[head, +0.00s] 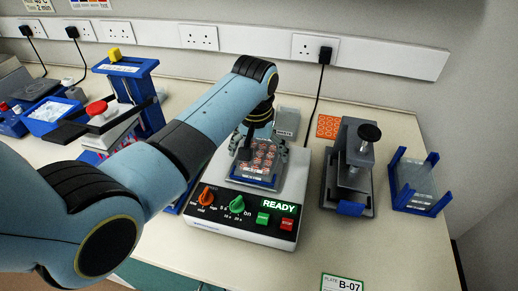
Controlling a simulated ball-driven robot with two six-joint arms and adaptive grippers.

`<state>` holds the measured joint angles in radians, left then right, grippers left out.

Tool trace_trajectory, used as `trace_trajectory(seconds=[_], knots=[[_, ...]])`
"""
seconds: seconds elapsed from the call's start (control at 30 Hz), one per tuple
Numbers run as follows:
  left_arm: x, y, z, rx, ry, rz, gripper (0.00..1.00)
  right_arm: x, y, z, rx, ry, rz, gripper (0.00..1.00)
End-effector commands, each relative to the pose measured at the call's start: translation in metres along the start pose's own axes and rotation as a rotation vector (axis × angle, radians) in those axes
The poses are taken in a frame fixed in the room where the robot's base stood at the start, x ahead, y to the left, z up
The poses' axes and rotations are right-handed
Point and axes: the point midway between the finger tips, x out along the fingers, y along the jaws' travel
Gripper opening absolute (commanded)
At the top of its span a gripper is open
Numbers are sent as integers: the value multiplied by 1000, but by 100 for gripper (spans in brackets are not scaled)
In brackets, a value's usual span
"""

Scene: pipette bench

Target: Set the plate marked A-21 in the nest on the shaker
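The shaker (215,225) is a white box with a black front panel, an orange knob, a green knob and a lit READY sign. A clear plate with red round wells (262,160) is at the nest on top of the shaker, with a blue label strip on its front edge. The label is too small to read. My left gripper (262,142) is directly above the plate, with its dark fingers close to the plate. Whether they grip it, and whether the plate is fully seated, cannot be told. My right gripper is not in view.
Right of the shaker stand a grey press-like device (350,165) and a blue holder (415,185) with a clear plate. A card reading PLATE B-07 (342,283) lies at the front edge. An orange mat (327,126) lies behind. Blue equipment (135,95) crowds the left.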

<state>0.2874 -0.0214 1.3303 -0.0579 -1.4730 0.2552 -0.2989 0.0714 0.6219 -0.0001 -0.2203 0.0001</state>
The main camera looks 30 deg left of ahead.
Motion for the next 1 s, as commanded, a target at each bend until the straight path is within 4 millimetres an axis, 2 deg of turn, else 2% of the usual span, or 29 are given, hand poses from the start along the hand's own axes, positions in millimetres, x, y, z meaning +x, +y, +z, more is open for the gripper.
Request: trace_trajectory(seconds=[0.23,0.37,0.8,1.0], knots=[[-1,0,0,0,-1,0,100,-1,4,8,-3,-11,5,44],[-11,0,-1,0,2,1,100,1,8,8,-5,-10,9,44],[-102,1,-1,0,3,2,100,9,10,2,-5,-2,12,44],[-120,0,0,0,0,1,100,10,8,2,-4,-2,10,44]])
